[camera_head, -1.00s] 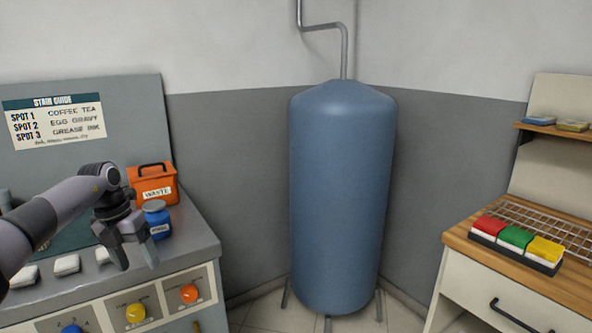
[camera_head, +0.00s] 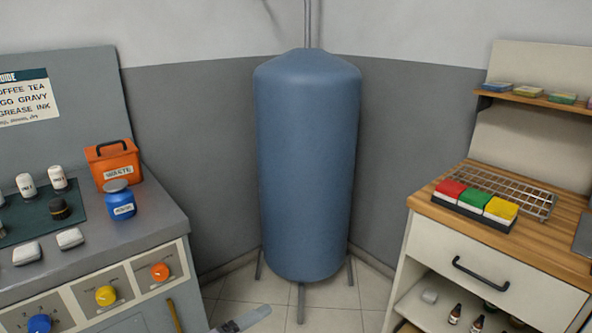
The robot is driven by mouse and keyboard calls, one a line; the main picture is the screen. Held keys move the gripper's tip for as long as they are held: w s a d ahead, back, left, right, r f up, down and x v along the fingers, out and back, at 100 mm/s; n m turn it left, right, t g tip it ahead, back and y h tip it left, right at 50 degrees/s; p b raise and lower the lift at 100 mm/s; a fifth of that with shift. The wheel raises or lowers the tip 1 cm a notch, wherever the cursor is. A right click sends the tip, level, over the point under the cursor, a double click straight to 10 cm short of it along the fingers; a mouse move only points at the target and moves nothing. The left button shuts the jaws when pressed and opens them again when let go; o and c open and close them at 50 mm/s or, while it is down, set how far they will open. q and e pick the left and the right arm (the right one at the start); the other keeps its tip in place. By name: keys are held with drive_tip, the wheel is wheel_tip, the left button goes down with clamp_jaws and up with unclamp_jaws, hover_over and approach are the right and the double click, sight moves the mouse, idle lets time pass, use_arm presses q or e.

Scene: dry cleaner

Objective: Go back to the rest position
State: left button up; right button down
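My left gripper is not clearly seen over the left counter (camera_head: 160,218). Only a small grey piece (camera_head: 245,319) shows at the bottom edge, right of the counter. It may be a finger of my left gripper, but it is cut off, and I cannot tell whether it is open or shut. My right gripper is not in view. I see nothing held.
An orange waste box (camera_head: 113,165), a blue jar (camera_head: 121,203) and several white items stand on the left counter. A blue tank (camera_head: 308,165) fills the corner. A wooden-topped cabinet (camera_head: 545,245) at right bears red, green and yellow blocks (camera_head: 474,201). Floor shows between.

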use_arm(q)
drive_tip(key=s+a+f+n+y, duration=0.6)
drive_tip(key=s+a+n, duration=0.1)
drive_tip(key=s+n, duration=0.3)
drive_tip(key=s+a+f+n+y, duration=0.6)
drive_tip(key=s+a+n, duration=0.1)
drive_tip(key=s+n, duration=0.3)
drive_tip(key=shift+n, duration=0.4)
